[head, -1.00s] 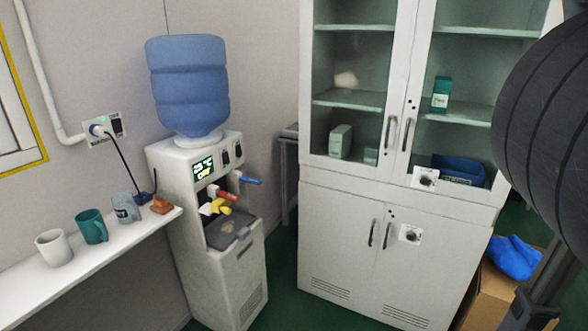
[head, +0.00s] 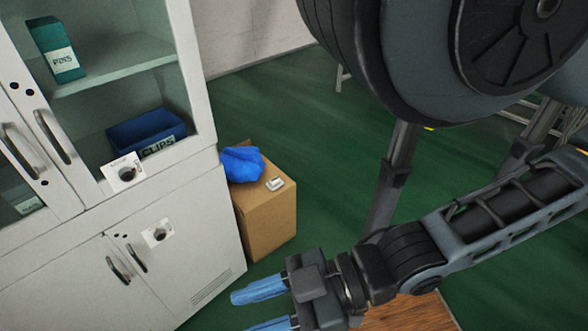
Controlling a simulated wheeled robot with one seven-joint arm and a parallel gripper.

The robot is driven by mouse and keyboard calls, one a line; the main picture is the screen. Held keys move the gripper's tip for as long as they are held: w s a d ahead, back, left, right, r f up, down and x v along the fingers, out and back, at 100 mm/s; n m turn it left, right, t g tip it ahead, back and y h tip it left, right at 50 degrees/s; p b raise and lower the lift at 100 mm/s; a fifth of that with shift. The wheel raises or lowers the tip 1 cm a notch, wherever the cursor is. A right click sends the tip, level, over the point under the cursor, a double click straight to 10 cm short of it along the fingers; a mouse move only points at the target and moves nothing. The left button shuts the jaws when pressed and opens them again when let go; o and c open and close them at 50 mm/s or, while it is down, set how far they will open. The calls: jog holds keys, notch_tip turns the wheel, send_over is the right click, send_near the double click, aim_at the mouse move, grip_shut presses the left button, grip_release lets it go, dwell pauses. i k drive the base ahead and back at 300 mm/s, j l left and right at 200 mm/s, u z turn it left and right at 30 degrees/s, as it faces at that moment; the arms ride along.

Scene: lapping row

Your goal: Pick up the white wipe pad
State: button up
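A small white object (head: 275,184), likely the wipe pad, lies on top of a brown cardboard box (head: 268,222). It is near the box's right side, beside a crumpled blue item. It is too small to make out in detail. My gripper (head: 240,313) is low in the picture, in front of the box and apart from it. Its two blue fingers are spread, with nothing seen between them. The lower finger is partly cut off by the picture's bottom edge.
The crumpled blue item (head: 241,164) sits on the box, left of the white object. A glass-fronted cabinet (head: 205,215) stands close to the box's left, with a blue clips bin (head: 150,135) inside. Green floor (head: 310,130) is open behind and right of the box.

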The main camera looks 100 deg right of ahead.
aim_at(274, 183)
jog(key=z, duration=2.35)
jog(key=u, duration=3.3)
jog(key=l+z, duration=0.1)
jog(key=z, duration=3.15)
